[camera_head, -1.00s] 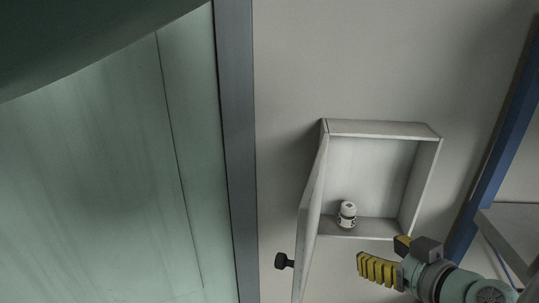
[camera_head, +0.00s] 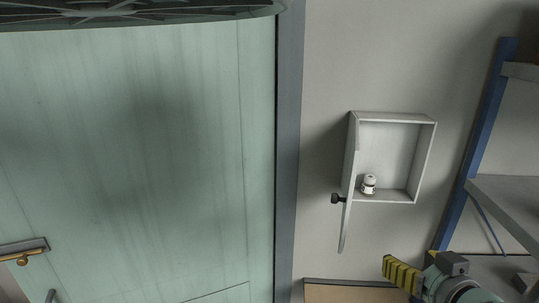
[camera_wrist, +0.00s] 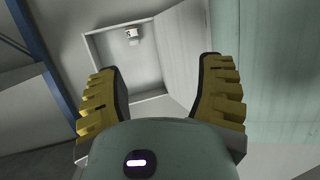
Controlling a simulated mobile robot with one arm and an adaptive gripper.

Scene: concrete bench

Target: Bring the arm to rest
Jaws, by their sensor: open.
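My gripper (camera_head: 404,270) is at the lower right of the head view, below and to the right of an open wall cabinet (camera_head: 432,150). In the wrist view my gripper (camera_wrist: 160,100) has its two yellow ridged fingers wide apart, with nothing between them. The white cabinet (camera_wrist: 96,62) shows beyond the fingertips. Its door (camera_head: 346,190), with a black knob (camera_head: 337,198), hangs open on the left. A small white bottle with a dark-marked label (camera_head: 369,184) stands on the cabinet's floor, apart from my gripper. The bottle also shows in the wrist view (camera_wrist: 132,36).
A shelf rack with a blue post (camera_head: 480,140) and grey shelves (camera_head: 510,200) stands at the right. A brown surface (camera_head: 345,293) lies below. The wall under the cabinet is clear.

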